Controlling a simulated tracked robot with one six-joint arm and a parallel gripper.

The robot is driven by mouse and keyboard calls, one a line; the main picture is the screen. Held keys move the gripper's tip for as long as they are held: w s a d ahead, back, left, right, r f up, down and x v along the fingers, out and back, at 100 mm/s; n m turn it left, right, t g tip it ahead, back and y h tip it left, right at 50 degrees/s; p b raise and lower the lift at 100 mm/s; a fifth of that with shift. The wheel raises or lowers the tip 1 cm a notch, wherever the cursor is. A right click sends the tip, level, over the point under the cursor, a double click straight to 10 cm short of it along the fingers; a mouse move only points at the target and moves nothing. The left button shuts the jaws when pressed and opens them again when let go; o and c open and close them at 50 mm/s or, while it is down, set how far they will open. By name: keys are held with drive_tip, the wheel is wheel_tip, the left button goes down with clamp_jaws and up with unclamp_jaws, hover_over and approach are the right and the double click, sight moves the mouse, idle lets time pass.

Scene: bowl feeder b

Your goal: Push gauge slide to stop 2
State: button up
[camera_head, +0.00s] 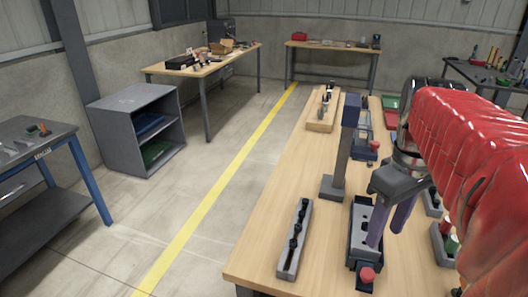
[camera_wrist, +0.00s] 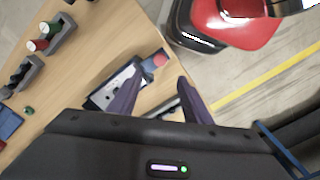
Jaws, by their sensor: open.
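My gripper (camera_head: 388,232) is open, its two purple fingers pointing down over the right part of the bench. One finger overlaps a grey fixture with a pale top (camera_head: 361,222) in the head view; I cannot tell whether they touch. The fixture has a red knob (camera_head: 367,274) at its near end. In the wrist view the fixture (camera_wrist: 103,97) shows beside the left finger, and my gripper (camera_wrist: 158,85) has nothing between its fingers. I cannot clearly make out the gauge slide or the stop marks; the fingers hide part of the fixture.
A long grey rail with black knobs (camera_head: 295,238) lies left of the fixture. A dark upright post (camera_head: 341,150) stands behind on the wooden bench (camera_head: 262,250). Another red-knobbed unit (camera_head: 372,147) is farther back. Grey holders with coloured parts (camera_wrist: 50,35) sit beyond.

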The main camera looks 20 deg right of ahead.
sight(368, 272)
wheel_tip(368, 272, down, 14)
drive_tip(key=shift+r, duration=0.15)
idle(0.5)
drive_tip(key=shift+c, duration=0.3)
clamp_jaws()
drive_tip(key=shift+d, duration=0.15)
idle(0.3)
